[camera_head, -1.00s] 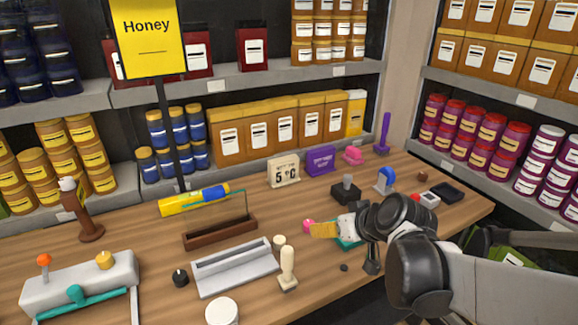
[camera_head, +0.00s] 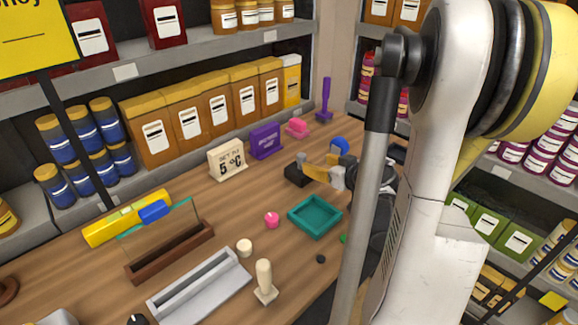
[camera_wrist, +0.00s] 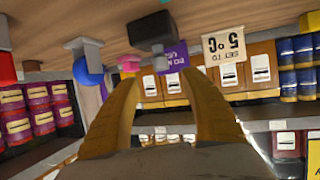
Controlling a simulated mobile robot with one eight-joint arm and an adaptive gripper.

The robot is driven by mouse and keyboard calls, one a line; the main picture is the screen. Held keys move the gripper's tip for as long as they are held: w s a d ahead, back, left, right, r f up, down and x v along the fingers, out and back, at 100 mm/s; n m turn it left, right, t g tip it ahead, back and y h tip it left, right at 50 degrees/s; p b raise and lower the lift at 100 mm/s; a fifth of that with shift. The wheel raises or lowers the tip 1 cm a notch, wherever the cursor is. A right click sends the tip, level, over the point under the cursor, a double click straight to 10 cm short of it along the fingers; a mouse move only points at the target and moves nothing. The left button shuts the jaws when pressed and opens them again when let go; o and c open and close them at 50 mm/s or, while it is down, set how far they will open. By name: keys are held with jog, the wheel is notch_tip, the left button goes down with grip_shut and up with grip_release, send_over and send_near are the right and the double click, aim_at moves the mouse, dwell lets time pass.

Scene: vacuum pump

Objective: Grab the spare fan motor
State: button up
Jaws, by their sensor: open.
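I cannot tell for certain which object is the spare fan motor. A dark block (camera_head: 296,178) stands on the table right by my gripper (camera_head: 305,166), which hides part of it. In the wrist view, which is upside down, the dark block (camera_wrist: 150,29) with a grey stub shows just beyond my gripper (camera_wrist: 156,76). The yellow fingers are spread apart with nothing between them. A blue-topped object (camera_head: 340,146) stands just behind my gripper; it also shows in the wrist view (camera_wrist: 88,73).
A teal tray (camera_head: 315,229), pink knob (camera_head: 272,220) and cream stamp (camera_head: 265,285) lie nearer on the table. The "5 °C" sign (camera_head: 227,160), purple block (camera_head: 265,141) and pink object (camera_head: 297,128) stand behind. Stocked shelves bound the back and right.

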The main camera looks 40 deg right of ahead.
aim_at(304, 158)
jog(key=b+x, duration=0.1)
jog(key=x, duration=0.3)
jog(key=shift+w+f, duration=0.2)
jog(key=x, duration=0.1)
jog(key=b+x, duration=0.1)
jog(key=x, duration=0.1)
jog(key=b+x, duration=0.1)
jog(key=x, duration=0.1)
jog(key=shift+w+r, duration=0.2)
jog(key=shift+w, duration=0.1)
jog(key=shift+r, duration=0.1)
grip_shut()
